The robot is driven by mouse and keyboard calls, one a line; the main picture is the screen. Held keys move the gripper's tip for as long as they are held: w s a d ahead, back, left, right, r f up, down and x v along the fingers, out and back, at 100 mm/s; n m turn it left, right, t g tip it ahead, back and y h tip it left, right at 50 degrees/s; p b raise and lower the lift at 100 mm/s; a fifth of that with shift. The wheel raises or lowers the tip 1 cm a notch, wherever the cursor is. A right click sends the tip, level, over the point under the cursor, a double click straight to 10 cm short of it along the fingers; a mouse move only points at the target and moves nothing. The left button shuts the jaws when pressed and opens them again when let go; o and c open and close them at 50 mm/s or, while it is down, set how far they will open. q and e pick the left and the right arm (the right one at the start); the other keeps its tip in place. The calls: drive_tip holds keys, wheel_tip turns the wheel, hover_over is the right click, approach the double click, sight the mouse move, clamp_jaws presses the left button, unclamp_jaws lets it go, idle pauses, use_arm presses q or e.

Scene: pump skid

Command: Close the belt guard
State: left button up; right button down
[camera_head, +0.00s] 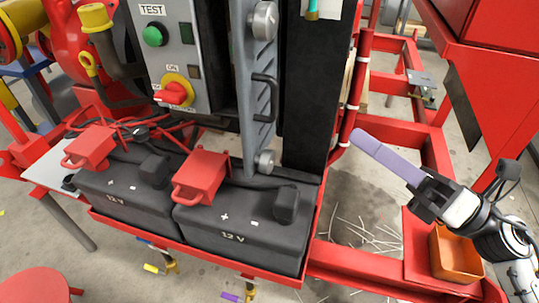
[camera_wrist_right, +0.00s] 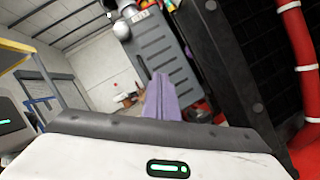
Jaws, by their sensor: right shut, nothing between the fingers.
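The belt guard (camera_head: 257,95) appears to be the grey louvred panel with a black handle (camera_head: 265,95) and round metal knobs at top and bottom. It stands upright and is swung out, seen at a steep angle, left of a dark recess (camera_head: 312,100). In the right wrist view the grey panel (camera_wrist_right: 160,55) is ahead of the fingers. My right gripper (camera_head: 362,140) has its lilac fingers shut and empty. It is right of the guard and the red post, apart from the handle. Its fingers also show in the wrist view (camera_wrist_right: 161,92). My left gripper is out of view.
Two black 12 V batteries (camera_head: 245,232) with red terminal covers sit below the guard. A control box (camera_head: 172,50) with a green button and red switch is at left. A red post (camera_head: 356,95) and red frame rails stand near my right arm. An orange bin (camera_head: 455,258) is below it.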

drive_tip(key=s+a+n+g, duration=0.25)
drive_tip(key=n+g, duration=0.25)
drive_tip(key=n, duration=0.4)
drive_tip(key=n+h+p, duration=0.1)
drive_tip(key=n+p, duration=0.1)
drive_tip(key=p, duration=0.1)
approach(249, 140)
drive_tip(key=shift+g, duration=0.4)
drive_tip(key=x, duration=0.5)
drive_tip(key=shift+w+d+r, duration=0.1)
drive_tip(key=shift+w+r, duration=0.1)
drive_tip(key=shift+w, duration=0.05)
drive_tip(key=shift+x, duration=0.75)
drive_tip(key=shift+f, duration=0.1)
